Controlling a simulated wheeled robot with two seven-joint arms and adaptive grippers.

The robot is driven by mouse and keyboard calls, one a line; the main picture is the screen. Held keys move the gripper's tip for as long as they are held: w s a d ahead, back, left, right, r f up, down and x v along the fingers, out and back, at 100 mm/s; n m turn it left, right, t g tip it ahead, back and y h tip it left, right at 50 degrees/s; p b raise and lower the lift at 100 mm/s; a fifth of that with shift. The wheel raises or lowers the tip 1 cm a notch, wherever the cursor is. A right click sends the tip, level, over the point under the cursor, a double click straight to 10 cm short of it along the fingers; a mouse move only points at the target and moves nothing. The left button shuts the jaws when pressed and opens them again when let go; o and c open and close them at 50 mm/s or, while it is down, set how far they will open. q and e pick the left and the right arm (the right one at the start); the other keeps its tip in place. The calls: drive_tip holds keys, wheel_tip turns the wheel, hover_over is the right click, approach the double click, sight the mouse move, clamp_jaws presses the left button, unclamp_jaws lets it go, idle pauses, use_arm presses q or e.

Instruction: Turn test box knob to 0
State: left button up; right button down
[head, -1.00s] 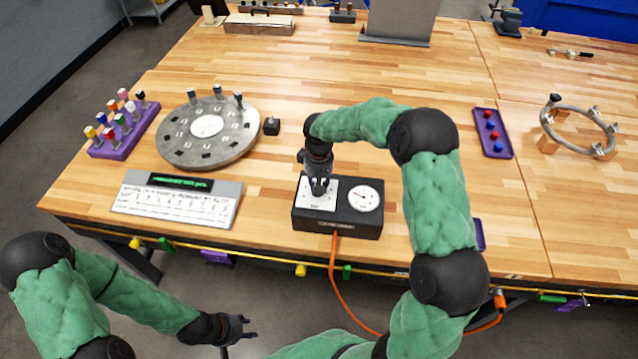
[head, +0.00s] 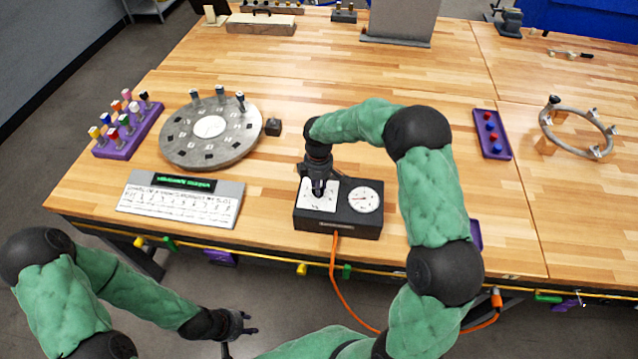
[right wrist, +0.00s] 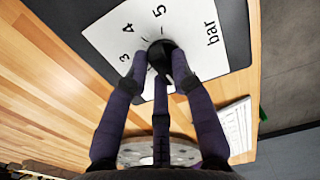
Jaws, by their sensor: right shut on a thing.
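The black test box (head: 338,226) stands near the front edge of the wooden table. It has a white dial plate on its left and a round white gauge (head: 364,198) on its right. My right gripper (head: 318,190) points down over the dial plate. In the right wrist view its fingers (right wrist: 160,62) are shut around the black knob (right wrist: 160,50). The dial plate (right wrist: 120,32) shows 3, 4, 5 and "bar" there; the other marks and the knob's pointer are hidden. My left gripper (head: 240,328) hangs in front of the table, away from the box, its fingers apart and empty.
A round grey disc (head: 210,150) with pegs stands left of the box, with a display panel (head: 180,200) in front of it. A purple peg tray (head: 128,135) is far left. A purple tray (head: 492,135) and a metal ring (head: 578,130) are right. An orange cable (head: 335,275) hangs from the box.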

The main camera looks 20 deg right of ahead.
drive_tip(key=shift+w+r+n+p, duration=0.1)
drive_tip(key=shift+n+p, duration=0.3)
drive_tip(key=shift+n, duration=1.5)
drive_tip(key=c, duration=1)
unclamp_jaws()
drive_tip(key=shift+a, duration=0.1)
drive_tip(key=shift+c, duration=0.2)
wheel_tip(320, 180, up, 12)
